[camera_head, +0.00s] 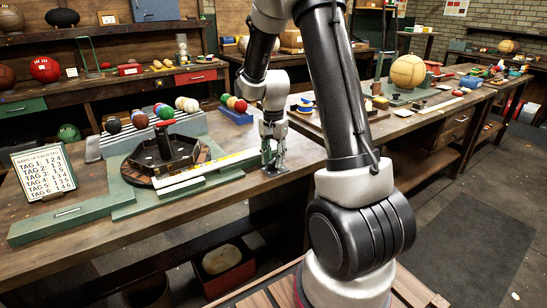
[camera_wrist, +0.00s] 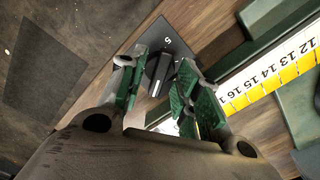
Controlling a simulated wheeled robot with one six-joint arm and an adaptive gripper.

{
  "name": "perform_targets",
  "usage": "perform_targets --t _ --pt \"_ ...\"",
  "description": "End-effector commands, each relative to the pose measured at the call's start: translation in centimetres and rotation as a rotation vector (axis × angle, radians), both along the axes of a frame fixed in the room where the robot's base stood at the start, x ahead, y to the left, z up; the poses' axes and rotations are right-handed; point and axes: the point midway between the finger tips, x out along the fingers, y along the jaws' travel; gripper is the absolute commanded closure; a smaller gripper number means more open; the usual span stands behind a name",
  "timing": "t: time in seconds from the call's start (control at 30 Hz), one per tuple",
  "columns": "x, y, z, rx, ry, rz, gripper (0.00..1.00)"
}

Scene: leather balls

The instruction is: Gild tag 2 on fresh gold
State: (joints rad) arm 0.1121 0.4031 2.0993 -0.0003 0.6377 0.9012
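My gripper (camera_head: 272,158) points down at the front edge of the workbench, right of the yellow ruler. In the wrist view its green-padded fingers (camera_wrist: 160,85) stand apart, on either side of a small black knob (camera_wrist: 158,72) with a white line. I cannot tell whether the pads touch the knob. A board (camera_head: 44,172) at the left lists tags with numbers; its small print is hard to read. No gold and no loose tag can be made out.
A black octagonal tray (camera_head: 135,168) with a red-topped post stands left of my gripper. The yellow ruler (camera_head: 215,163) also shows in the wrist view (camera_wrist: 268,76). Coloured balls (camera_head: 187,104) sit on a stepped rack behind. A tan ball (camera_head: 408,71) rests on the right bench.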

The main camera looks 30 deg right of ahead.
Motion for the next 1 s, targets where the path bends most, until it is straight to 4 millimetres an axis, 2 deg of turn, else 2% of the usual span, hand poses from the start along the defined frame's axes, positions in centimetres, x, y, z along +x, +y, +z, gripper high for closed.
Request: perform_targets --t 0.23,0.37,0.73,0.9,1.0 --pt "0.0 0.0 0.1 0.0 0.001 0.0 0.66" --pt "0.1 0.0 1.2 -0.001 -0.003 0.0 0.66" --pt "0.1 0.0 9.0 0.0 -0.004 0.0 0.66" --pt "0.0 0.0 11.3 0.0 -0.001 0.0 0.66" --pt "0.0 0.0 11.9 0.0 0.0 0.0 0.66"
